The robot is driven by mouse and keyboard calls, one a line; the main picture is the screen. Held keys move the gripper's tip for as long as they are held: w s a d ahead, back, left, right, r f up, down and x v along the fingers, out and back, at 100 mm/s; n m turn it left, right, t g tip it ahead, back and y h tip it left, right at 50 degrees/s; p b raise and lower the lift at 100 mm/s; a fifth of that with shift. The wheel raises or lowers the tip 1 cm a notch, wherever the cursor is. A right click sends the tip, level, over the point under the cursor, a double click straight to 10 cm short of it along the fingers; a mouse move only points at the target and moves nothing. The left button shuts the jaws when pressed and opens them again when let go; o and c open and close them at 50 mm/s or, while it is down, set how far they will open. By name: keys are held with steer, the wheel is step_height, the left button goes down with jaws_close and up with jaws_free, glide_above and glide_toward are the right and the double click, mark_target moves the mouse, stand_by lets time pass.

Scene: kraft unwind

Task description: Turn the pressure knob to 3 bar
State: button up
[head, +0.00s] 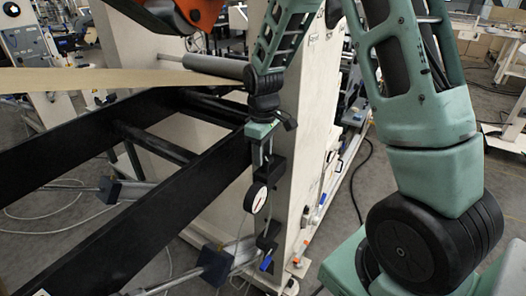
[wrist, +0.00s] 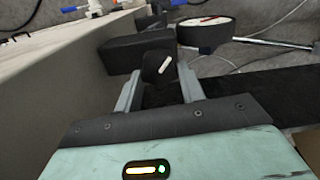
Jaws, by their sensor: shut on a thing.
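The black pressure knob (wrist: 158,66), with a white pointer mark, sits between the fingertips of my gripper (wrist: 161,72) in the wrist view. The two grey fingers are shut on its sides. The mark is tilted off the finger direction. The knob belongs to a black regulator block (wrist: 130,52). A round pressure gauge (wrist: 207,30) with a pale face and red on its dial is beside it. In the head view my gripper (head: 264,152) points down at the regulator, above the white gauge (head: 257,199); the knob is hidden there. The gauge reading is too small to tell.
A cream machine panel (head: 230,140) stands close behind the regulator. A black frame beam (head: 130,200) runs to the left. A blue-ended fitting (head: 266,263) hangs below the gauge. A kraft paper web (head: 90,79) stretches across at upper left.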

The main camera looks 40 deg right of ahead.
mark_target(264, 155)
steer(key=m+p, duration=0.1)
steer(key=m, duration=0.4)
steer(key=shift+d+r, duration=0.1)
steer(key=shift+d, duration=0.05)
steer(key=shift+d+m+p, duration=0.1)
steer(key=shift+m+p, duration=0.4)
steer(key=shift+m, duration=1.8)
steer(key=o, duration=1)
step_height(264, 155, up, 17)
steer(key=shift+r+b, duration=0.15)
steer(key=shift+b, duration=0.75)
